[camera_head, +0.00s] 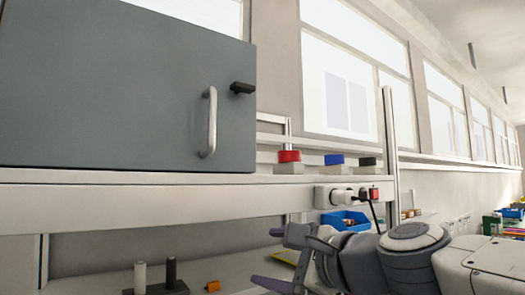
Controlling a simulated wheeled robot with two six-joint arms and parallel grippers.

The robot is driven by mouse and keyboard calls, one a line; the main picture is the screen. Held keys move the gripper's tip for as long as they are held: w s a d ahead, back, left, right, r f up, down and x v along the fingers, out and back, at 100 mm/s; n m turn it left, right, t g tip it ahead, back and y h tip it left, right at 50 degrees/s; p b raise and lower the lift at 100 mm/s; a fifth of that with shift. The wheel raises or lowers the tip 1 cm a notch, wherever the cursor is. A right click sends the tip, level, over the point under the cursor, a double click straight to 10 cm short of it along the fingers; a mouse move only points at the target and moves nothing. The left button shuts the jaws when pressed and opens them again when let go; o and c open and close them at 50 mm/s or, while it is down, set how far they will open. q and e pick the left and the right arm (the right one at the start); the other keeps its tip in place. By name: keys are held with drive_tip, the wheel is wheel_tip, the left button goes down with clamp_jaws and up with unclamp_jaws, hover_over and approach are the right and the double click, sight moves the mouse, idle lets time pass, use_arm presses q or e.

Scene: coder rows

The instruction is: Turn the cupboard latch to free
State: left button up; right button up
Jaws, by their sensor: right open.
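The grey cupboard (110,85) fills the upper left, its door closed. A pale vertical bar handle (210,122) is near the door's right edge. The dark latch (242,88) is a small black block lying roughly level at that edge, to the right of the handle's top. My right gripper (274,258) is at the lower middle, open and empty, pointing left. It is below the shelf and well below the latch, apart from it. My left gripper is not in view.
The cupboard stands on a white shelf (150,207). Red (290,156), blue (334,160) and black (368,161) knobs sit on blocks to the right. An upright post (391,150) stands behind.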

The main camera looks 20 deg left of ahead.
wheel_tip(320, 180, up, 17)
drive_tip(key=s+m+t+y+p, duration=0.1)
drive_tip(key=m+t+y, duration=0.2)
drive_tip(key=m, duration=0.3)
drive_tip(key=m+t+y, duration=0.2)
drive_tip(key=m, duration=0.3)
approach(246, 88)
drive_tip(key=p+x, duration=0.4)
drive_tip(key=x, duration=0.4)
drive_tip(key=shift+r+p, duration=0.15)
drive_tip(key=shift+p, duration=0.25)
drive_tip(key=shift+w+a+r, duration=0.15)
drive_tip(key=shift+w+a, duration=0.25)
drive_tip(key=shift+a, duration=0.1)
drive_tip(key=c, duration=1.4)
